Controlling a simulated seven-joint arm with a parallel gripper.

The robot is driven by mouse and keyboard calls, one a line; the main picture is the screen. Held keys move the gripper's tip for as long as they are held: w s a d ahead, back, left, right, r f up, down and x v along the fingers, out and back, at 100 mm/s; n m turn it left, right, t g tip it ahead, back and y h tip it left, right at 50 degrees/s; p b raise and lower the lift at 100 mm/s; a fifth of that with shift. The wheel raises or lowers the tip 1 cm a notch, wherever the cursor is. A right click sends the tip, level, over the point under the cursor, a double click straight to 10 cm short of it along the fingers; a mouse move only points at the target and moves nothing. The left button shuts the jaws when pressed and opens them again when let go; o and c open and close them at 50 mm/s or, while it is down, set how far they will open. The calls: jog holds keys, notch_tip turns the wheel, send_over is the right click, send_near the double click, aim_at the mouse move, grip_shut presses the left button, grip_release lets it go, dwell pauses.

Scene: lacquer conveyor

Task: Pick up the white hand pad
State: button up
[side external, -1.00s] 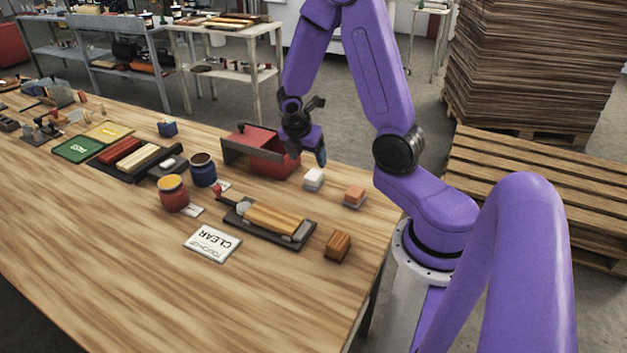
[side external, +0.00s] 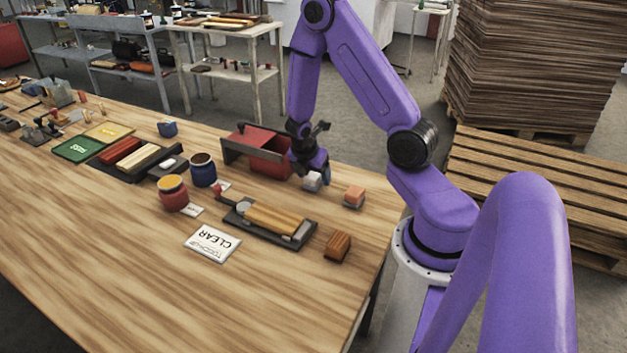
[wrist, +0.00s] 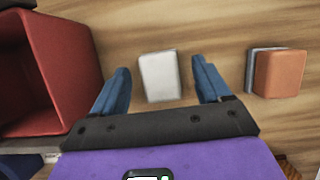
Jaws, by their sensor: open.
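The white hand pad (side external: 312,182) is a small pale block on the wooden table, to the right of the red bin. In the wrist view the white pad (wrist: 160,76) lies between my two blue fingers, with a gap on both sides. My gripper (side external: 313,176) is right at the pad and partly covers it in the side view. In the wrist view my gripper (wrist: 163,82) is open and holds nothing. The exact height of the fingertips above the table is hard to tell.
A red bin (side external: 268,160) stands close on the left; its wall also shows in the wrist view (wrist: 45,80). An orange block on a grey base (side external: 354,195) sits to the right. A dark tray with a wooden bar (side external: 300,246) lies nearer the table's front. Bare wood surrounds the pad.

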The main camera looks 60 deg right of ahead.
aim_at(313, 174)
jog(key=shift+d+f, duration=0.15)
jog(key=shift+f, duration=0.15)
jog(key=c, duration=1)
jog(key=shift+r, duration=0.1)
jog(key=shift+c, duration=0.2)
jog(key=shift+r, duration=4.9)
jog(key=o, duration=0.5)
jog(key=c, duration=0.4)
